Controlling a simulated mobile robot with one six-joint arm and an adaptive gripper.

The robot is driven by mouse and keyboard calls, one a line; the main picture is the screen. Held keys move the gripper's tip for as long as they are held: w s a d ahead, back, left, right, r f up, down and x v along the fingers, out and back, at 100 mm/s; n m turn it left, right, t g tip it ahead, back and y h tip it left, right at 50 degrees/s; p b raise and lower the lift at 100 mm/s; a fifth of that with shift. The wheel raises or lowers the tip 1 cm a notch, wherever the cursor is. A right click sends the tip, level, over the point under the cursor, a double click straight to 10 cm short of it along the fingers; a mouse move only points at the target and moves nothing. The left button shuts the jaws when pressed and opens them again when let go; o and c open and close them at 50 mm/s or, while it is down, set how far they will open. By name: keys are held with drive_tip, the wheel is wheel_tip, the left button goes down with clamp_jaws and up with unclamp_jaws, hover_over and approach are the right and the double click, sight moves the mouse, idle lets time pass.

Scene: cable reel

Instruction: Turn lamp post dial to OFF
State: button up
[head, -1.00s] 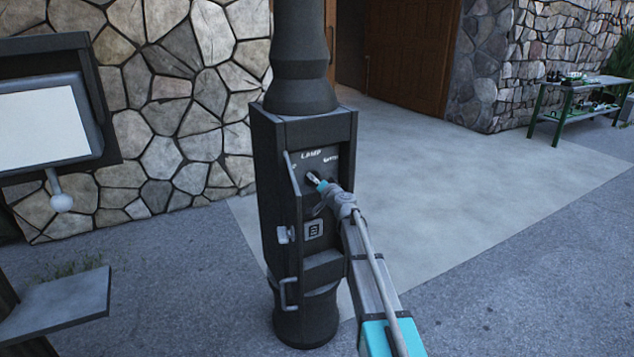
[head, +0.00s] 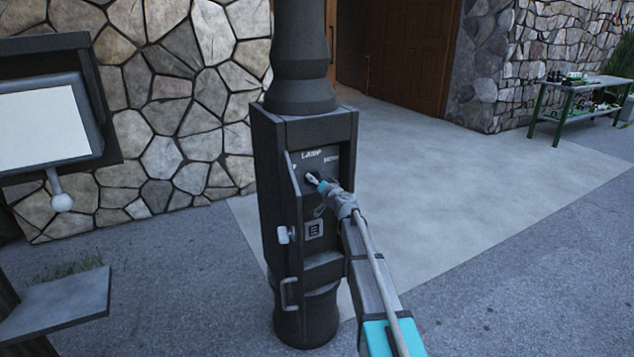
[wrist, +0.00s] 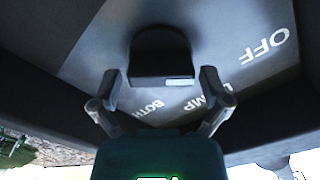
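The dial (wrist: 160,55) is a dark rounded knob on the lamp post panel, with a small white mark on its lower edge in the wrist view. White lettering beside it reads OFF (wrist: 265,46), LAMP and BOTH; LAMP is partly hidden by a finger. The mark faces the side with LAMP and BOTH, not OFF. My gripper (wrist: 160,76) is open, with one finger on each side of the dial's lower part; gaps show and I cannot tell if either finger touches. In the head view my gripper (head: 315,181) is at the panel and covers most of the dial.
The dark lamp post (head: 303,60) rises above the panel box, whose open flap (head: 294,190) stands left of my gripper. A handle (head: 289,294) sticks out lower down. A grey shelf (head: 60,303) is at the left.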

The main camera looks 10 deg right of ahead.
drive_tip(key=shift+s, duration=0.15)
drive_tip(key=v, duration=1.1)
drive_tip(key=shift+s, duration=0.35)
drive_tip(key=shift+s+d, duration=0.1)
